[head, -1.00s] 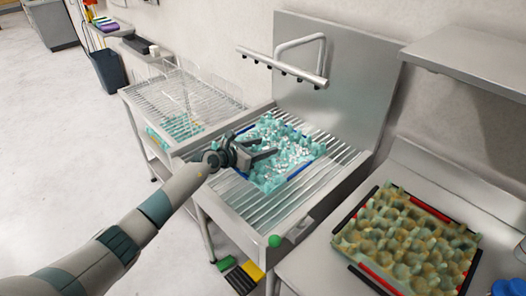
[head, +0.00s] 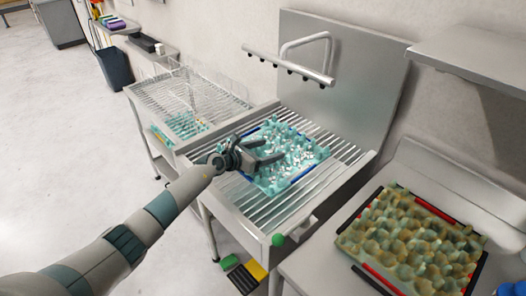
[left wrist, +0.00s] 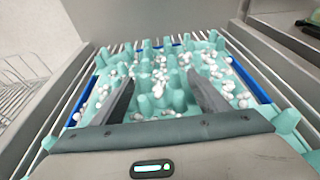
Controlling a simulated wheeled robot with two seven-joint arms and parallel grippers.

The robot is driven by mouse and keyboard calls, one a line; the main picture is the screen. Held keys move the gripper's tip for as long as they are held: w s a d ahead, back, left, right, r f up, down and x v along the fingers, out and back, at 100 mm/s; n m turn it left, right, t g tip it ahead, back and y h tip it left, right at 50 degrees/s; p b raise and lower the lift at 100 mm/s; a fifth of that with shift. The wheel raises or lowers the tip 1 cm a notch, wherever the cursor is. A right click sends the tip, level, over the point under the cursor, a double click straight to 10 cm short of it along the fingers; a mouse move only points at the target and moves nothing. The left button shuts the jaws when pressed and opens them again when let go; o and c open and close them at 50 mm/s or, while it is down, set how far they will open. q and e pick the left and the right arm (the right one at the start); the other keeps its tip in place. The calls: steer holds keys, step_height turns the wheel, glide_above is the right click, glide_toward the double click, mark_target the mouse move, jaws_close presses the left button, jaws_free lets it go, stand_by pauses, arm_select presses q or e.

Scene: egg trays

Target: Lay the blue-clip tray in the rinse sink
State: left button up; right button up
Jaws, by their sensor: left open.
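The blue-clip tray (head: 305,158) is a teal bumpy egg tray with blue strips on its edges and many small white pieces scattered over it. It lies on the slatted rack of the rinse sink (head: 335,175), under the spray bar. My left gripper (head: 275,150) is open over the tray's left part, its fingers apart and low over the bumps. In the left wrist view the tray (left wrist: 165,98) fills the middle, with nothing clamped between the fingers (left wrist: 161,78). Whether the fingertips touch it I cannot tell. My right gripper is not in view.
A dirty brownish egg tray with red and black edges (head: 372,270) lies on the right-hand counter. A wire rack (head: 190,95) stands left of the sink. The spray bar (head: 290,65) hangs over the sink's back. A green knob (head: 278,240) sits at its front.

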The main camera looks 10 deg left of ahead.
arm_select(q)
steer(key=shift+r, duration=0.15)
steer(key=shift+s+a+r, duration=0.1)
steer(key=shift+s+a, duration=0.25)
steer(key=shift+s, duration=0.15)
steer(key=v, duration=1)
steer(key=shift+s+a+r, duration=0.15)
steer(key=shift+s+a, duration=0.05)
steer(key=shift+s, duration=0.1)
stand_by(0.6)
